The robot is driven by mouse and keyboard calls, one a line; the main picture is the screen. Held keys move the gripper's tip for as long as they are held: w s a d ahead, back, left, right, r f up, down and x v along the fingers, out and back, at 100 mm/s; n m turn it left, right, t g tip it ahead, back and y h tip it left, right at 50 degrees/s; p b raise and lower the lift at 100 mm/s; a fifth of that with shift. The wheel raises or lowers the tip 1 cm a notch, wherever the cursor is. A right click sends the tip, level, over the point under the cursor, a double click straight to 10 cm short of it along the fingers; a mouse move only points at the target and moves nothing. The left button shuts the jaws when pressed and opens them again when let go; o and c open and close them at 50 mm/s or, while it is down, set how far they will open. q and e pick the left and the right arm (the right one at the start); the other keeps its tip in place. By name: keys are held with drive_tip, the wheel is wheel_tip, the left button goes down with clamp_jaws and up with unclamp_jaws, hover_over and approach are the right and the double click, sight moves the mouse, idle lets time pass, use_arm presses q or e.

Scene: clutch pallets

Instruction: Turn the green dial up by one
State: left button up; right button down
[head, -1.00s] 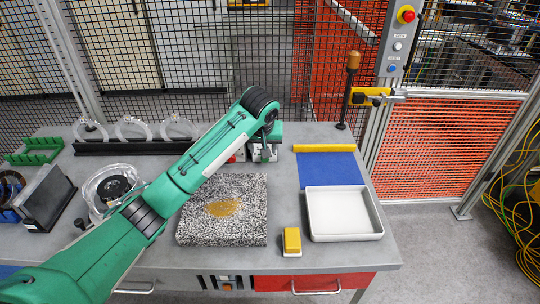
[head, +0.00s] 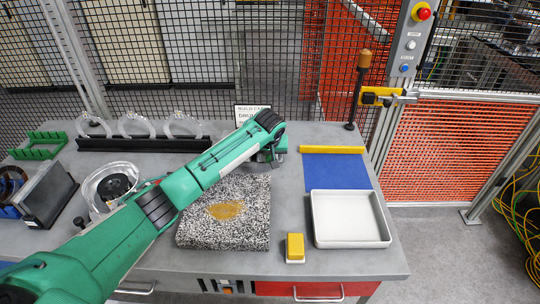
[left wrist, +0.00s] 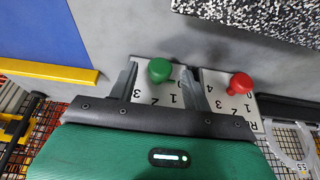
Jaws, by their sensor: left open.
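The green dial (left wrist: 160,70) is a round green knob on a white plate with black numbers, seen in the left wrist view. My left gripper (left wrist: 159,78) is open, with one finger on each side of the green dial in the picture. I cannot tell whether the fingers touch it. The dial's setting is not readable. A red dial (left wrist: 241,83) on its own numbered plate stands to the right, outside the fingers. In the head view my left gripper (head: 270,156) is at the back of the bench, and its wrist hides the dials. My right gripper is not in view.
A speckled slab (head: 225,215) lies in front of the gripper. A blue mat (head: 335,172) with a yellow bar (head: 332,150) and a white tray (head: 349,241) are to the right. A yellow block (head: 295,246) sits near the front edge. A small sign (head: 250,113) stands behind my wrist.

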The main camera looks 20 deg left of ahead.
use_arm(q)
drive_tip(key=shift+w+a+f, duration=0.1)
drive_tip(key=shift+w+f, duration=0.15)
drive_tip(key=shift+f, duration=0.5)
drive_tip(key=c, duration=0.9)
drive_tip(key=shift+w+d+r+y+p, duration=0.1)
drive_tip(key=shift+d+r+y+p, duration=0.15)
drive_tip(key=shift+y+p, duration=0.6)
drive_tip(key=shift+c, duration=0.2)
drive_tip(key=shift+d+f+m+g+y+p, duration=0.15)
drive_tip(key=shift+m+g+y+p, duration=0.15)
drive_tip(key=shift+y, duration=0.45)
drive_tip(key=shift+w+d+f+m+g+y+b, duration=0.1)
drive_tip(key=shift+f+m+g+y+b, duration=0.15)
drive_tip(key=shift+y, duration=0.85)
drive_tip(key=shift+d+f+m+y+b, duration=0.1)
drive_tip(key=shift+m+y+b, duration=0.15)
drive_tip(key=shift+y+b, duration=0.55)
drive_tip(key=shift+g+y, duration=0.35)
drive_tip(key=shift+y, duration=0.15)
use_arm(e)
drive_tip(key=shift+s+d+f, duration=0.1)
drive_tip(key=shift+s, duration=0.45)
use_arm(q)
drive_tip(key=shift+b, duration=0.35)
